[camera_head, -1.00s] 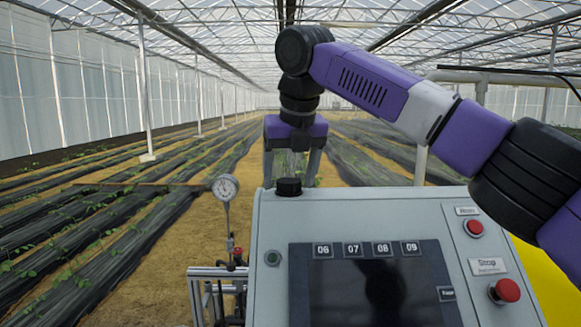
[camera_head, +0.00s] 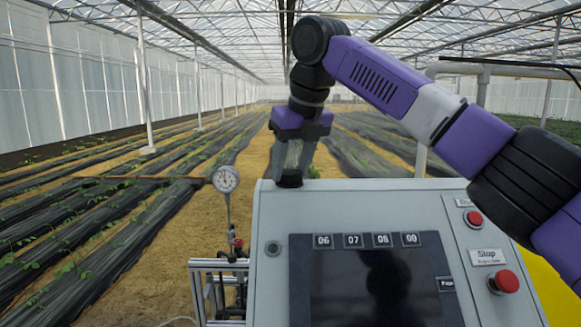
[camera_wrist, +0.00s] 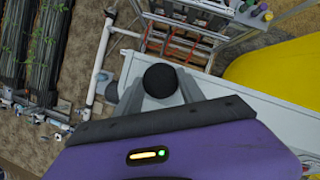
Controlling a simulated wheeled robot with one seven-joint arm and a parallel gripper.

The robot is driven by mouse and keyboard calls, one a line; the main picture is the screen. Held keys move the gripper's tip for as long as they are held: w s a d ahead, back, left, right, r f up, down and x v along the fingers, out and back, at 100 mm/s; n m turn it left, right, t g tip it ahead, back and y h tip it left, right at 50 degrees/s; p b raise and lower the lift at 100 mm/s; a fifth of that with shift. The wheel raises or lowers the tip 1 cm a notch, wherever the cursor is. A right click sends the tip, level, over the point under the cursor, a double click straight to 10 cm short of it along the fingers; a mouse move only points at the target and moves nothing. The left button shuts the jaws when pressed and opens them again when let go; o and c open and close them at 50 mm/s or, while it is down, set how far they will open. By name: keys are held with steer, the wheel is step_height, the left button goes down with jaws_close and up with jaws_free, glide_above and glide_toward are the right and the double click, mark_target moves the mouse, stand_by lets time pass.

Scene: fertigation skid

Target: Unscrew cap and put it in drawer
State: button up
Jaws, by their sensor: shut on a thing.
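The black round cap (camera_head: 290,179) is at the top back edge of the grey control box (camera_head: 400,205). My gripper (camera_head: 292,166) reaches down to it from above, its two grey fingers drawn close together at the cap. In the wrist view the cap (camera_wrist: 161,80) shows as a dark disc between the fingers, and my gripper is shut on it. Whether the cap has turned or lifted off its seat cannot be told. No drawer can be made out in these views.
The box front has a dark screen (camera_head: 385,285) and red buttons (camera_head: 504,282). A pressure gauge (camera_head: 226,180) stands to its left. The wrist view shows a pipe frame (camera_wrist: 98,65), a rack with red tubing (camera_wrist: 185,45) and a yellow tank (camera_wrist: 285,70).

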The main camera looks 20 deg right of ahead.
mark_target(291, 172)
steer(key=o, duration=1.2)
steer(key=shift+c, duration=0.2)
steer(key=shift+r, duration=0.1)
steer(key=shift+r, duration=2.15)
steer(key=o, duration=0.6)
steer(key=shift+c, duration=0.2)
